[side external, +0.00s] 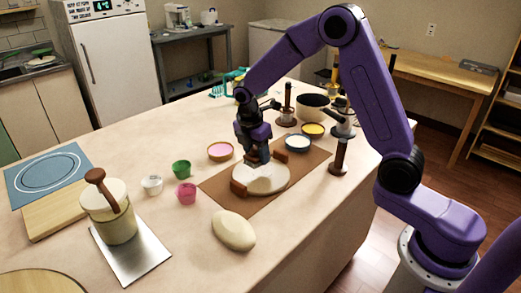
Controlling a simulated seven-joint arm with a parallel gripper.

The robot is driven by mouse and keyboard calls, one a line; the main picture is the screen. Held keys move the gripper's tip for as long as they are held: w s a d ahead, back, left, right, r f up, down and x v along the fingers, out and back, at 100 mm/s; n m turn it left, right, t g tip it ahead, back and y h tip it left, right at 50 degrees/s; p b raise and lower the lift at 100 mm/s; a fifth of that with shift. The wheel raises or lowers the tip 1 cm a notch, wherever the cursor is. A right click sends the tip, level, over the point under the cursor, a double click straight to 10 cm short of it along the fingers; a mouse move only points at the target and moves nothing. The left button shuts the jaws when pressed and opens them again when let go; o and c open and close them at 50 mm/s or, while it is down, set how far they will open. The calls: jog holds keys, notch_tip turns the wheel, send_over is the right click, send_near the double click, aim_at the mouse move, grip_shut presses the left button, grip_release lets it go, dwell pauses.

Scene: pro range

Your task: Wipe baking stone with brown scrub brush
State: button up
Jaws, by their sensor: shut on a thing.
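The baking stone (264,181) looks like a pale round slab with a brown piece at its left edge and another at its far right edge. It lies on a brown mat (225,197) in the middle of the table. My gripper (252,156) points down over the stone's far left part. It is shut on a small brown thing, seemingly the scrub brush (251,162), which is mostly hidden by the fingers. The brush is at or just above the stone; I cannot tell whether it touches.
Bowls of pink (221,151), pale blue (297,143) and yellow (313,130) contents stand around the mat. Small green (181,169), white (152,185) and pink (186,193) cups sit left. A dough lump (233,231) lies in front. A crock (110,218) stands on a metal sheet.

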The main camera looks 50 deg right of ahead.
jog(key=shift+s+a+r, duration=0.1)
jog(key=shift+a, duration=1.2)
jog(key=shift+s+a+r, duration=0.1)
jog(key=shift+a, duration=1.15)
jog(key=shift+r, duration=2.95)
notch_tip(320, 180, up, 3)
jog(key=shift+s, duration=0.1)
